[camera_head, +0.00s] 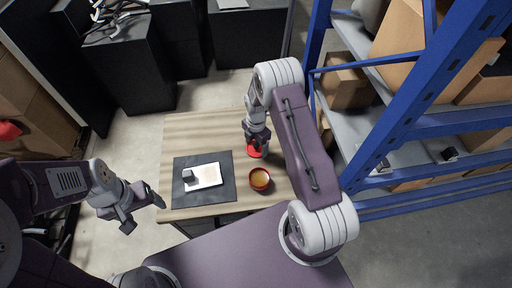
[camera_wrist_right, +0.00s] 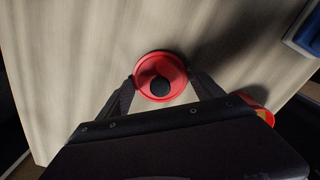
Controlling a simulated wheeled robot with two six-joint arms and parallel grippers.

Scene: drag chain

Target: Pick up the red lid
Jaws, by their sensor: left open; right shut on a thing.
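The red lid (camera_head: 254,152) is at the right side of the wooden table, under my right gripper (camera_head: 258,143). In the right wrist view the round red lid (camera_wrist_right: 160,77) has a dark knob at its middle and sits between the fingertips of my right gripper (camera_wrist_right: 162,84). The gripper is shut on it. Whether the lid is touching the table is hard to tell. My left gripper (camera_head: 139,205) is open and empty, off the left front edge of the table.
A red bowl (camera_head: 260,179) with yellowish contents stands near the lid; part of it shows in the right wrist view (camera_wrist_right: 262,113). A dark mat (camera_head: 180,197) holds a white tray (camera_head: 207,181) with a small grey block. A blue-framed shelf (camera_head: 392,150) stands close on the right.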

